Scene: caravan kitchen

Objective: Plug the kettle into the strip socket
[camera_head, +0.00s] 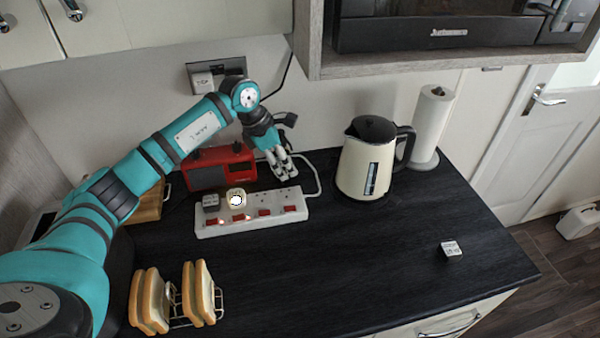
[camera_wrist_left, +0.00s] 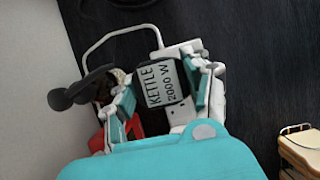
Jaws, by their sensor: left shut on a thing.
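My left gripper (camera_head: 280,163) is shut and points down over the right part of the white strip socket (camera_head: 265,222). In the left wrist view, the dark kettle plug with a white label reading "KETTLE 2000 W" (camera_wrist_left: 162,82) sits between the fingers (camera_wrist_left: 165,88). The sockets to the right look empty. The cream kettle (camera_head: 362,165) stands upright to the right of the strip. The plug's underside and pins are hidden. My right gripper is not in view.
A red appliance (camera_head: 207,170) stands behind the strip. Toast racks with bread (camera_head: 175,297) are at the front left. A paper roll (camera_head: 432,125) stands behind the kettle. A small labelled block (camera_head: 452,248) lies at the right. The middle front of the counter is clear.

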